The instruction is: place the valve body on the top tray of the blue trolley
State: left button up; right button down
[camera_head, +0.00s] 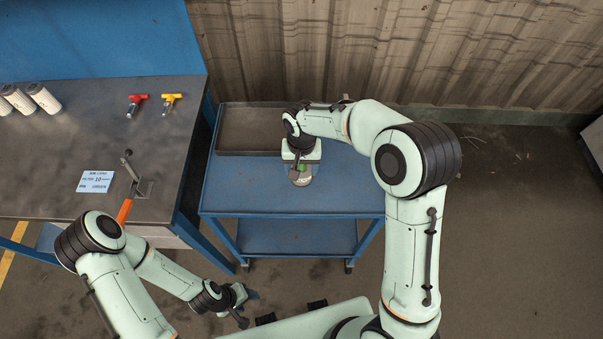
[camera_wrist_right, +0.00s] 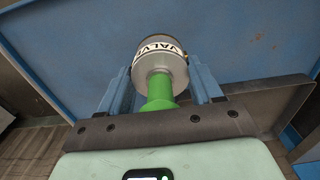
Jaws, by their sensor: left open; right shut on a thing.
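The valve body (camera_head: 300,179) is a grey round piece with a green neck, over the blue trolley's top tray (camera_head: 340,198). In the right wrist view the valve body (camera_wrist_right: 161,66) shows a white label reading "VALV" and its green neck between two blue fingers. My right gripper (camera_head: 300,165) is shut on it from above. I cannot tell whether the valve body touches the tray. My left gripper (camera_head: 246,305) is open and empty, low in the head view, in front of the trolley.
A dark shallow tray (camera_head: 250,117) lies at the back left of the trolley top. A workbench (camera_head: 60,150) at left holds white cylinders (camera_head: 43,98), a red-handled part (camera_head: 137,101), a yellow-handled part (camera_head: 170,102) and a blue card (camera_head: 96,181). The trolley top's front right is clear.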

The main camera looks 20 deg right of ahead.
aim_at(301, 175)
jog(key=shift+f, duration=1.9)
jog(key=shift+f, duration=0.15)
jog(key=shift+c, duration=0.9)
grip_release()
notch_tip(301, 175, up, 12)
jog(key=shift+r+p, duration=0.15)
jog(key=shift+p, duration=0.15)
